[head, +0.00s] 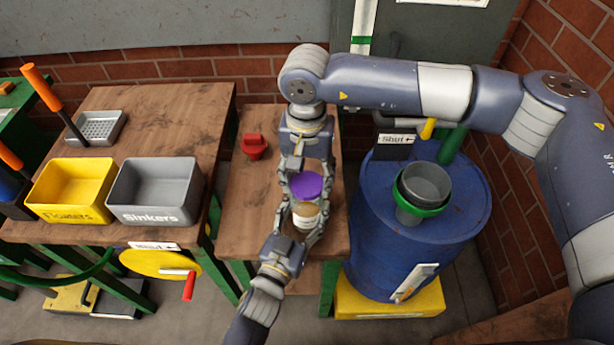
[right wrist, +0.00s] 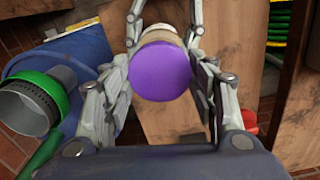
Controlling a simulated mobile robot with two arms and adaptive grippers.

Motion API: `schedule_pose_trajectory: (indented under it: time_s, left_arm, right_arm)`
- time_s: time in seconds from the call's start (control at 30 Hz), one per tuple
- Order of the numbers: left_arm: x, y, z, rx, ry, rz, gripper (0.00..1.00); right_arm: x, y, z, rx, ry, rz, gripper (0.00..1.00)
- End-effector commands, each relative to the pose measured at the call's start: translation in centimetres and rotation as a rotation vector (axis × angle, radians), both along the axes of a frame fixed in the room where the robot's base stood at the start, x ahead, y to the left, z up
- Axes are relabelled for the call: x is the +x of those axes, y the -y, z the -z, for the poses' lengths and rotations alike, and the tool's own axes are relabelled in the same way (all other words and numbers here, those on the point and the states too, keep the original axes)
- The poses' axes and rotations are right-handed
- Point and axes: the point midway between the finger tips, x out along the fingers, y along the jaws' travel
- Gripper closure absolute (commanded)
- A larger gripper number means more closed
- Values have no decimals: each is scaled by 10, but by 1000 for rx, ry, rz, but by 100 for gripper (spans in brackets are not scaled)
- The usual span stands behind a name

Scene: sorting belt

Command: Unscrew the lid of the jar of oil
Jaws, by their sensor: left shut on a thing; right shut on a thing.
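My left gripper (head: 305,222) comes from the front and is shut around the jar's body. My right gripper (head: 308,180) comes down from above and behind, shut on the purple lid. In the right wrist view the lid (right wrist: 160,71) fills the space between the fingers, with the jar (right wrist: 161,33) partly hidden behind it. I cannot tell whether the lid is loose on the jar.
A red object (head: 254,146) lies on the same table, to the left. A blue drum (head: 385,235) with a grey and green cup (head: 423,188) stands at the right. A yellow bin (head: 72,211) and a grey bin (head: 155,214) stand on the left table.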

Motion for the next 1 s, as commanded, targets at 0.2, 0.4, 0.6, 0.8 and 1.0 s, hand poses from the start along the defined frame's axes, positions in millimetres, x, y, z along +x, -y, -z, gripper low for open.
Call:
schedule_pose_trajectory:
  time_s: [0.2,0.4,0.6,0.8,1.0]
  left_arm:
    - [0,0,0,0,0,0,100]
    - [0,0,0,0,0,0,100]
    - [0,0,0,0,0,0,27]
    - [0,0,0,0,0,0,19]
    - [0,0,0,0,0,0,19]
  right_arm:
    - [1,0,-25,2,3,0,75]
    - [0,0,-38,1,1,0,75]
    - [0,0,-38,1,1,0,75]
    - [0,0,-38,1,1,0,75]
    - [0,0,-38,1,1,0,75]
